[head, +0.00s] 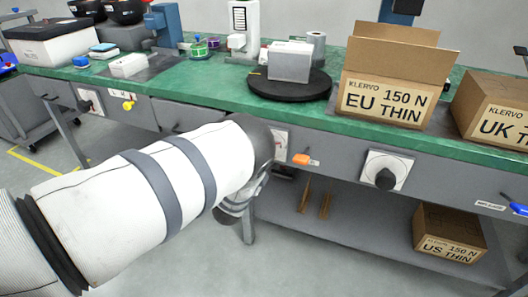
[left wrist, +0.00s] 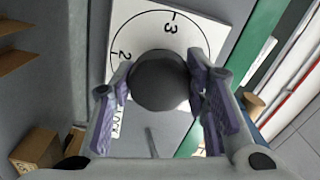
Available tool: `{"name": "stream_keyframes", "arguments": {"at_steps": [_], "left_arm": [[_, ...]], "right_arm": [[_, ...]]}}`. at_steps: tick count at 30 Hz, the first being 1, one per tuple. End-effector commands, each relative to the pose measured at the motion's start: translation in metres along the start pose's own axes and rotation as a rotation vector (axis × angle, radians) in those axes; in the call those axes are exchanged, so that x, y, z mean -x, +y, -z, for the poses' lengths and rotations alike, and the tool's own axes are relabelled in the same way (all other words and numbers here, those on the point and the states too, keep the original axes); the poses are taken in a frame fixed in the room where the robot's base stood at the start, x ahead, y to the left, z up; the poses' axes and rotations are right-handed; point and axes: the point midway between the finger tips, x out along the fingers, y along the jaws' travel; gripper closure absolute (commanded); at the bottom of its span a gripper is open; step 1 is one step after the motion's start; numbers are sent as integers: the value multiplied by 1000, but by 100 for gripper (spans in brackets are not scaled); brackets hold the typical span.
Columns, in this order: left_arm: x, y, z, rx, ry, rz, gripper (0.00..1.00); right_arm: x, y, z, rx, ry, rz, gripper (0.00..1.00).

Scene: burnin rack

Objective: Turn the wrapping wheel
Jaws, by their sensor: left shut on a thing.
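A round dark knob (left wrist: 160,80) sits on a white dial plate (left wrist: 198,30) marked with numbers, 2 and 3 among them, on the bench front. My left gripper (left wrist: 158,92) is shut on this knob, with a purple-padded finger on each side. In the head view my left arm covers the knob and most of its plate (head: 281,140); the gripper (head: 250,190) is partly hidden behind the arm. A black round turntable (head: 288,92) on the green bench top carries a grey box (head: 290,62). My right gripper is not in view.
A second black knob (head: 385,178) on a white plate is farther right on the bench front. An orange-handled part (head: 301,159) is just right of my gripper. Open cartons, one marked EU THIN (head: 385,105), stand on the bench; a US THIN carton (head: 449,236) is on the lower shelf.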

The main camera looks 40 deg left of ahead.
Motion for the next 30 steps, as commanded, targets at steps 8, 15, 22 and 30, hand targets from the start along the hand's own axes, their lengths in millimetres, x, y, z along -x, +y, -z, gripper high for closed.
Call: {"name": "stream_keyframes", "arguments": {"at_steps": [8,15,22,30], "left_arm": [[0,0,1,-13,1,1,86],[0,0,1,-22,2,1,86],[0,0,1,-30,2,1,86],[0,0,0,-34,2,1,37]], "right_arm": [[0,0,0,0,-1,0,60],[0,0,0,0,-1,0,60],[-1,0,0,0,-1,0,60],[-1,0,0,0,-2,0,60]]}}
